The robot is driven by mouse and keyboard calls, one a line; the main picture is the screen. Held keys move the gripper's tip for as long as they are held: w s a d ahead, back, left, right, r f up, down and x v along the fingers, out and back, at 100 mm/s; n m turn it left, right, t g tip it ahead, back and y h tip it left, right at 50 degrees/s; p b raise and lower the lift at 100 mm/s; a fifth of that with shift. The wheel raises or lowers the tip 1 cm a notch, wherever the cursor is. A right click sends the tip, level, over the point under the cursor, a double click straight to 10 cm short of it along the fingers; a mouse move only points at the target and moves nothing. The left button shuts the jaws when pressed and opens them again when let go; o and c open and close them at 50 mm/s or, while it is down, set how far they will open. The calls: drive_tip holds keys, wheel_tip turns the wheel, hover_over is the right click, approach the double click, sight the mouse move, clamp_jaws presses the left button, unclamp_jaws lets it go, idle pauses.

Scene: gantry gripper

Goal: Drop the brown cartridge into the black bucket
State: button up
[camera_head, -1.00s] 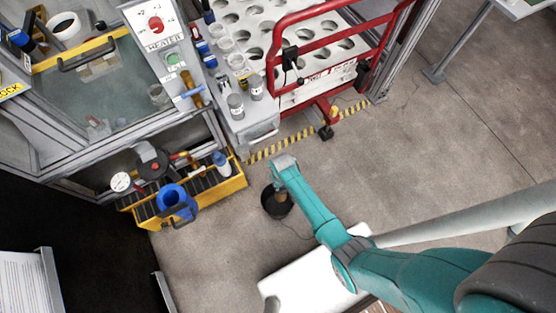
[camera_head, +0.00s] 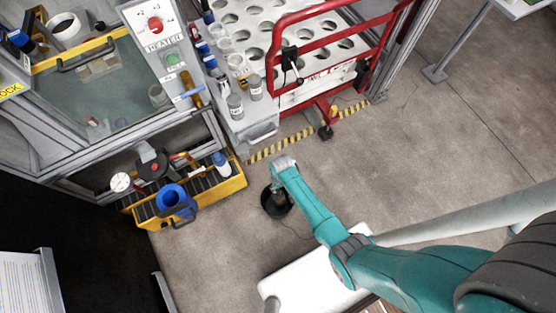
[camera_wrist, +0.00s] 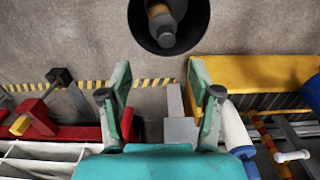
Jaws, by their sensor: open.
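The black bucket (camera_head: 267,206) stands on the concrete floor near the picture's middle. My gripper hangs over it, and my teal arm hides part of it. In the wrist view the bucket (camera_wrist: 196,36) is at the top centre, partly cut off. The brown cartridge (camera_wrist: 160,14), with a grey end, shows within the bucket's opening. I cannot tell whether it rests on the bottom. My gripper (camera_wrist: 160,80) is open, its two fingers apart, and the cartridge is clear of them.
A yellow toolbox (camera_head: 232,186) with a blue jug (camera_head: 172,203) stands left of the bucket. A red-railed rack (camera_head: 322,62) stands behind. A yellow-black striped line (camera_head: 290,141) crosses the floor. Bare floor lies to the right.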

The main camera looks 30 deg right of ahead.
wheel_tip(320, 180, up, 12)
idle(0.6)
idle(0.4)
